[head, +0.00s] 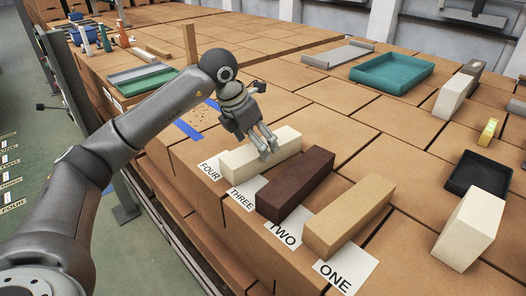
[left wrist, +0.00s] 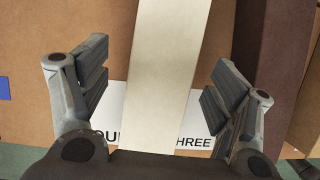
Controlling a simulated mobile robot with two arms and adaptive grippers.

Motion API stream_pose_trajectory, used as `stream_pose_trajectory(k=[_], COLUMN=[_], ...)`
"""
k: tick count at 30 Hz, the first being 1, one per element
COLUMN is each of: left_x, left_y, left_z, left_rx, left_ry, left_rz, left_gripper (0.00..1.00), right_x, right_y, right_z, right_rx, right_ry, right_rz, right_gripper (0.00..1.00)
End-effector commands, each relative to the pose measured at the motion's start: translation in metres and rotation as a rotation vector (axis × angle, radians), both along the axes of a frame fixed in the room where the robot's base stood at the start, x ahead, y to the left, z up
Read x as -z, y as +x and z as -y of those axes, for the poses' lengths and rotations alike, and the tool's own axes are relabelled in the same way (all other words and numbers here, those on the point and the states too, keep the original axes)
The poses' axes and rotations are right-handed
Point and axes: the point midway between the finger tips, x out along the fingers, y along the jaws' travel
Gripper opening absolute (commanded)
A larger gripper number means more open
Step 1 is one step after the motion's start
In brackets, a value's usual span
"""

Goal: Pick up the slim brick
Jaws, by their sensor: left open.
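A long cream brick (head: 240,162) lies between the cards FOUR and THREE, at the left end of a row of bricks on cardboard boxes. My left gripper (head: 269,148) is over it, pointing down, open and empty. In the left wrist view the cream brick (left wrist: 166,70) runs lengthwise between the two spread fingers, with a gap on each side. To its right lie a dark brown brick (head: 296,186) and a tan brick (head: 348,217). The pictures do not settle which brick is called slim. My right gripper is not in view.
Cards FOUR (head: 209,170), THREE (head: 243,194), TWO (head: 285,234) and ONE (head: 345,274) lie along the near edge. A black tray (head: 479,173), a white block (head: 470,230) and a teal tray (head: 392,72) stand to the right.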

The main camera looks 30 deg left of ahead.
Motion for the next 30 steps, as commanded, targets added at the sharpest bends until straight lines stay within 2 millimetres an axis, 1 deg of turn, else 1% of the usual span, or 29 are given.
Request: stream_pose_trajectory(k=[1,4,6,9,16,17,30], left_x=[0.003,0.016,0.026,0.035,0.037,0.037,0.037], left_y=[0.003,0.011,0.014,0.018,0.018,0.018,0.018], left_z=[0.003,0.009,0.009,0.010,0.010,0.010,0.010], left_rx=[0.002,0.002,0.001,-0.001,0.000,0.000,0.000], left_ry=[0.000,0.000,0.000,0.000,0.000,0.000,0.000], left_rz=[-0.004,-0.006,-0.004,-0.002,0.000,0.000,0.000], left_gripper=[0.82,0.82,0.82,0.82,0.82,0.81,0.24], right_x=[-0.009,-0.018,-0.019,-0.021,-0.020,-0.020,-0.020], right_y=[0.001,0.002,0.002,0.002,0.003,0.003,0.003], right_z=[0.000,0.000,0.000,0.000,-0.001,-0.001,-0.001], right_rx=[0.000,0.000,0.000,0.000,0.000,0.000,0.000], right_ry=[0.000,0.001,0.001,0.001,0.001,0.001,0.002], right_rz=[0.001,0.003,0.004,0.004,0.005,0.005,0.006], right_gripper=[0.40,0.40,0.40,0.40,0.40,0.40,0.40])
